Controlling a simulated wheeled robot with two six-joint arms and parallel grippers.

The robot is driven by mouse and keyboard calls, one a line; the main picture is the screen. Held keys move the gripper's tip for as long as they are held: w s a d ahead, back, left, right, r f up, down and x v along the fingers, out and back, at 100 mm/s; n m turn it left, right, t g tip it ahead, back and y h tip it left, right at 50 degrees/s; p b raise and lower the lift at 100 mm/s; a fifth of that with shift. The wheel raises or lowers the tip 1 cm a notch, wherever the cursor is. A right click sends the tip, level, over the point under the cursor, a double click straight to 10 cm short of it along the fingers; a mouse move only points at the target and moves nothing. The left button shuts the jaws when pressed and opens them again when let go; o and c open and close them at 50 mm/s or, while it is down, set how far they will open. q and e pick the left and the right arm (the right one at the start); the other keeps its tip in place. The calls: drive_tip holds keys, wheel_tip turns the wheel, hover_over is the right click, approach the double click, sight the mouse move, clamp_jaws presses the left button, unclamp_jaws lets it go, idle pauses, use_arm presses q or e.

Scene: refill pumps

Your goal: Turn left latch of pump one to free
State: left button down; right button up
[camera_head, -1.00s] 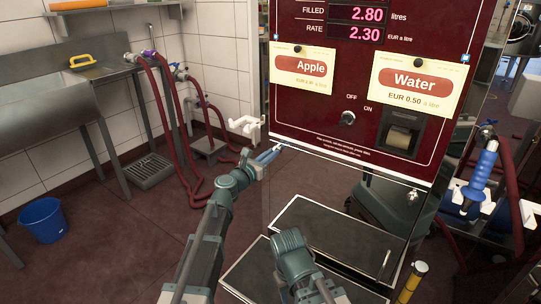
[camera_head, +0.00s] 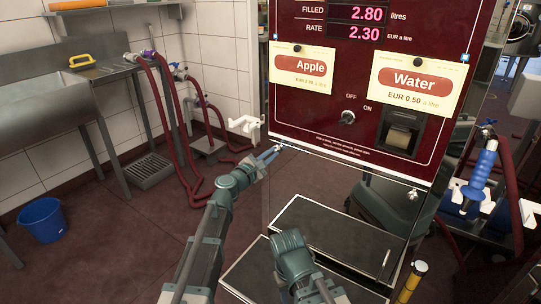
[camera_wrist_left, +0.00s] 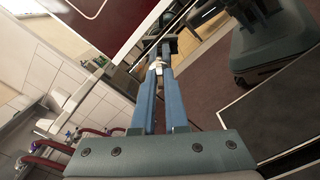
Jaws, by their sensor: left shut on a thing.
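Pump one is the dark red dispenser (camera_head: 310,120) with lit displays and Apple and Water cards. Its left latch (camera_wrist_left: 157,66) shows as a small pale metal piece between my fingertips in the left wrist view. My left gripper (camera_head: 278,149) is shut on it at the left end of the seam below the red panel. The fingers hide most of the latch, so its angle cannot be told. A similar right latch (camera_head: 412,194) sits at the other end of the seam. My right gripper is not in view.
A white nozzle holder (camera_head: 246,126) sticks out just above my left gripper. A blue nozzle (camera_head: 484,165) hangs at the right. A black-topped step (camera_head: 330,232) lies below the panel. Red hoses and a blue bucket (camera_head: 42,219) are at the left.

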use_arm(q)
drive_tip(key=shift+s+f+m, duration=0.1)
drive_tip(key=shift+f+m, duration=0.05)
drive_tip(key=shift+m, duration=4.75)
drive_tip(key=c, duration=0.9)
unclamp_jaws()
drive_tip(key=shift+c, duration=0.2)
drive_tip(key=v, duration=1.3)
drive_tip(key=shift+s+a, duration=0.2)
drive_tip(key=shift+s, duration=0.15)
